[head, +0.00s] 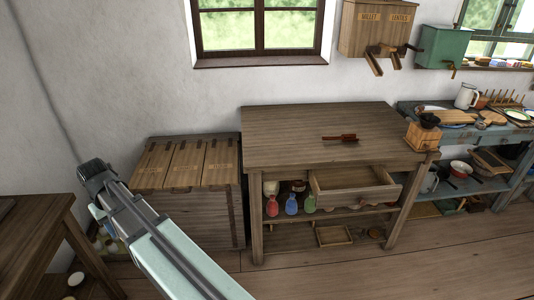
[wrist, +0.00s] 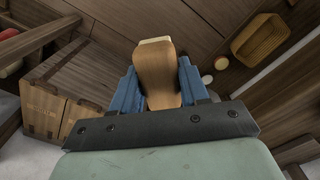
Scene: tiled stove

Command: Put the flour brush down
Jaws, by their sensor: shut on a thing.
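My gripper (wrist: 158,85) has its blue fingers on both sides of a tan wooden piece with a paler far end, which I take to be the flour brush (wrist: 158,70). The fingers are shut on it, and it points away from the wrist. The part nearest the wrist is hidden behind the dark gripper bar. In the head view my arm reaches to the left, and neither the fingers nor the held piece can be made out. A small reddish-brown, brush-like object (head: 346,138) lies on the wooden worktable (head: 285,125).
A three-lidded wooden bin (head: 190,165) stands left of the worktable, whose drawer (head: 350,187) is open. Another wooden table (head: 35,225) stands at the left edge. The wrist view shows a tan tray (wrist: 258,40) and a small pale round thing (wrist: 221,62). Much of the worktable top is bare.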

